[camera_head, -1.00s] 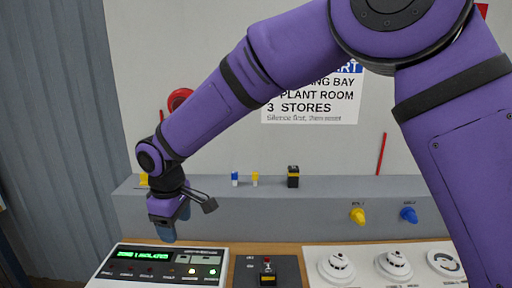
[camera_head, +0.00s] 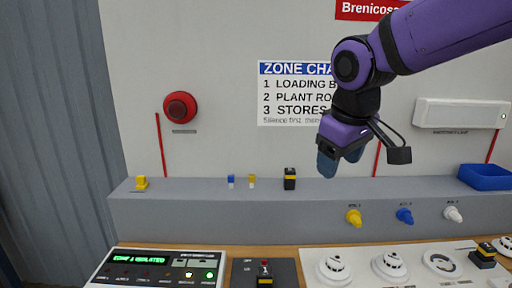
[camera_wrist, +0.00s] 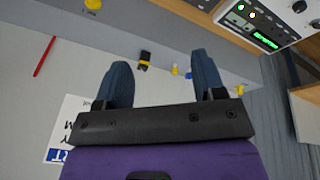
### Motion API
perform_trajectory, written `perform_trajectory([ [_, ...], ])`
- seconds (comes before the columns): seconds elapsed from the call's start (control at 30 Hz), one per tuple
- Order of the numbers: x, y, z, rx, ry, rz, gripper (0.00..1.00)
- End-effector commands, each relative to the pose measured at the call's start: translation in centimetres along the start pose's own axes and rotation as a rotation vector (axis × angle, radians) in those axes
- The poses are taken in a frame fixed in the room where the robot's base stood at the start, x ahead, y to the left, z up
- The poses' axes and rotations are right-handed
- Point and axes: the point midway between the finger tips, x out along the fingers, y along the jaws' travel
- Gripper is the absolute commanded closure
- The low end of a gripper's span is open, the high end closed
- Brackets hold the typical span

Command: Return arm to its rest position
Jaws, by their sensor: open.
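My gripper (camera_head: 340,166) hangs in the air in front of the wall, above the grey ledge, with its fingers pointing down. In the wrist view my gripper (camera_wrist: 162,82) shows two blue fingers wide apart with nothing between them. My purple arm comes in from the upper right in the head view and covers part of the zone chart (camera_head: 293,100).
A control panel (camera_head: 160,268) with a lit green display stands at the front left. A grey ledge (camera_head: 210,212) carries a black-and-yellow block (camera_head: 290,178) and a blue tray (camera_head: 485,177). Detectors (camera_head: 334,268) sit on a white board. A red bell (camera_head: 180,108) is on the wall.

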Motion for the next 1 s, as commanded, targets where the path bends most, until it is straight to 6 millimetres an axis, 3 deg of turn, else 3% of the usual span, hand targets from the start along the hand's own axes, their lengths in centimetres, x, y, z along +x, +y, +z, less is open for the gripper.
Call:
perform_trajectory([
  [0.1,-1.5,1.9,3.6,0.104,0.024,0.015,0.37],
  [0.3,-3.1,3.7,9.4,0.268,0.061,0.032,0.37],
  [0.6,-4.1,4.4,17.4,0.497,0.127,0.044,0.37],
  [0.8,-4.1,4.1,20.2,0.582,0.155,0.045,0.37],
  [1.0,-4.0,4.0,20.8,0.601,0.160,0.044,0.37],
])
